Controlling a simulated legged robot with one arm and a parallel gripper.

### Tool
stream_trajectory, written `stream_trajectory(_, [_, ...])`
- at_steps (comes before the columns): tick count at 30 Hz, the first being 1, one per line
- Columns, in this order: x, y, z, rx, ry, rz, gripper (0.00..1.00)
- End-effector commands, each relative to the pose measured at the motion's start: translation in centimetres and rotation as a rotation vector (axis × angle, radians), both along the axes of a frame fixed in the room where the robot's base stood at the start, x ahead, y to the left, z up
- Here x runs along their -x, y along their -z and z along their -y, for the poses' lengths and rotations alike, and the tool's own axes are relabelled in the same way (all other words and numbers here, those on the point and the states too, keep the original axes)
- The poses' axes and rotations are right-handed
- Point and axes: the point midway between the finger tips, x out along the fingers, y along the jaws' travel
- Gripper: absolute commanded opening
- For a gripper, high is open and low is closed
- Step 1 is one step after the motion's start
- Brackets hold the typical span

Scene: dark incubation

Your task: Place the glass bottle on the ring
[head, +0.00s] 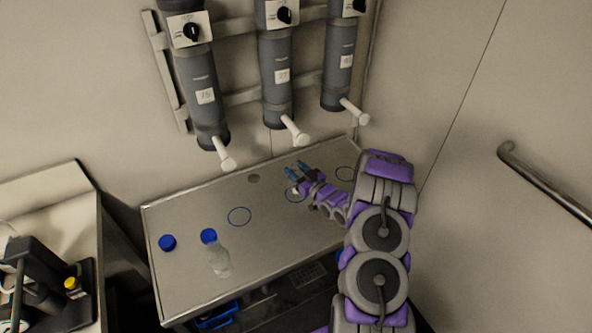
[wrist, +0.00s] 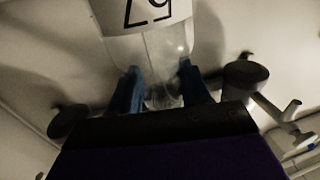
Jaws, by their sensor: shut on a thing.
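My gripper (head: 297,170) is over the table near the middle ring (head: 287,197), with its blue fingers shut. In the wrist view my gripper (wrist: 160,88) has a clear glass bottle (wrist: 163,50) with a white, black-marked label between its fingers. In the head view the held bottle is mostly hidden, so I cannot tell whether it touches the table. Other thin dark rings are marked on the tabletop, a left ring (head: 239,217) and a right ring (head: 346,173). A clear bottle with a blue cap (head: 218,262) stands at the front left, outside the rings.
A loose blue cap (head: 167,242) lies on the metal table (head: 190,283). Three grey cylinders (head: 277,85) with white spouts (head: 294,131) hang above its back edge. A side bench with a black device (head: 45,285) is at left. A handrail (head: 545,183) is on the right wall.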

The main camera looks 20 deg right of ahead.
Motion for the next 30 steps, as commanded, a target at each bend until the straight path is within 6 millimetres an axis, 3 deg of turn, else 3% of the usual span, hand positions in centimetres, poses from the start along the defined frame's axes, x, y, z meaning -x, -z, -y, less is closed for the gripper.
stream_trajectory(19, [-0.03, 0.99, 0.06, 0.001, 0.001, 0.002, 0.0])
stream_trajectory(20, [-0.04, 0.95, 0.06, 0.001, 0.001, 0.002, 0.5])
stream_trajectory(28, [-0.03, 1.0, 0.05, 0.0, 0.0, 0.001, 0.76])
stream_trajectory(30, [-0.03, 1.01, 0.04, 0.0, 0.0, 0.0, 0.77])
